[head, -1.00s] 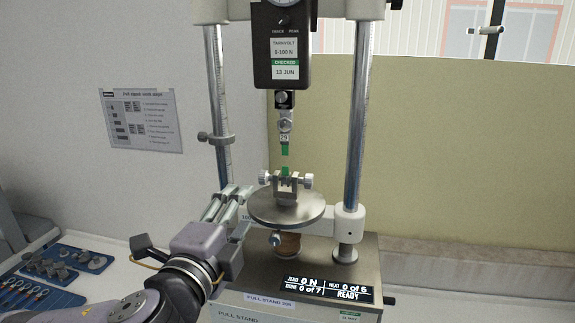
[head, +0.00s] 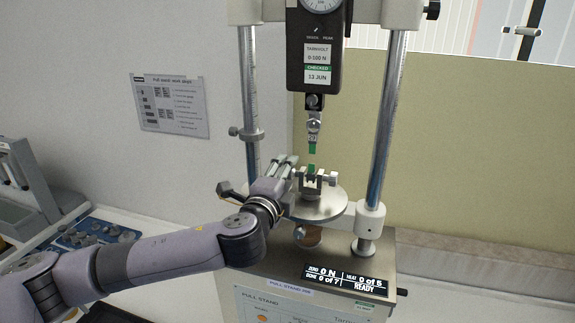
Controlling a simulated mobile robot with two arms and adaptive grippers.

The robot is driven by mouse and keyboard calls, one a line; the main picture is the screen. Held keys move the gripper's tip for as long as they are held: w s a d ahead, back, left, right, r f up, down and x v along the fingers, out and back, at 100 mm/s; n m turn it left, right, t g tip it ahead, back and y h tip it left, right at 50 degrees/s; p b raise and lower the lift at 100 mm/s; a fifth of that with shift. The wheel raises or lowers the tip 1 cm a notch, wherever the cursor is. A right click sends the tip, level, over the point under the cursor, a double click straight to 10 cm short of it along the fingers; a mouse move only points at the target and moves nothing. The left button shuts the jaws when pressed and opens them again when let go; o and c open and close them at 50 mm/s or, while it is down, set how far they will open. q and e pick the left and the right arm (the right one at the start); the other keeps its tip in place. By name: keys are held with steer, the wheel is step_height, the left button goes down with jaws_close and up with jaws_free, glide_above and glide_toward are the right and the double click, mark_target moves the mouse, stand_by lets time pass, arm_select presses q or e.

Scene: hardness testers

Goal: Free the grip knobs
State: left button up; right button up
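The lower grip (head: 312,184) is a small metal clamp on the round plate (head: 325,209) of the pull stand, with a side knob (head: 332,179) on its right. Its left knob is hard to make out beside my fingers. A short green piece (head: 311,168) stands in its jaws. The upper grip (head: 313,127) hangs under the force gauge (head: 314,60) and has another green piece (head: 312,149) below it, with a gap between the two. My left gripper (head: 286,167) is just left of the lower grip; I cannot tell its opening or contact. My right gripper is out of view.
Two steel columns, left (head: 249,100) and right (head: 388,115), flank the grips. A display (head: 346,280) at the base reads 0 N and READY. A blue tray (head: 85,240) with small parts lies at left. A printed sheet (head: 172,106) is on the wall.

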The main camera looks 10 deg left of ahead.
arm_select(q)
steer(key=shift+w+d, duration=0.2)
steer(key=shift+w, duration=0.5)
steer(key=shift+w+d+f, duration=0.1)
steer(key=shift+w, duration=0.1)
steer(key=c, duration=0.8)
jaws_close()
steer(key=shift+f, duration=0.1)
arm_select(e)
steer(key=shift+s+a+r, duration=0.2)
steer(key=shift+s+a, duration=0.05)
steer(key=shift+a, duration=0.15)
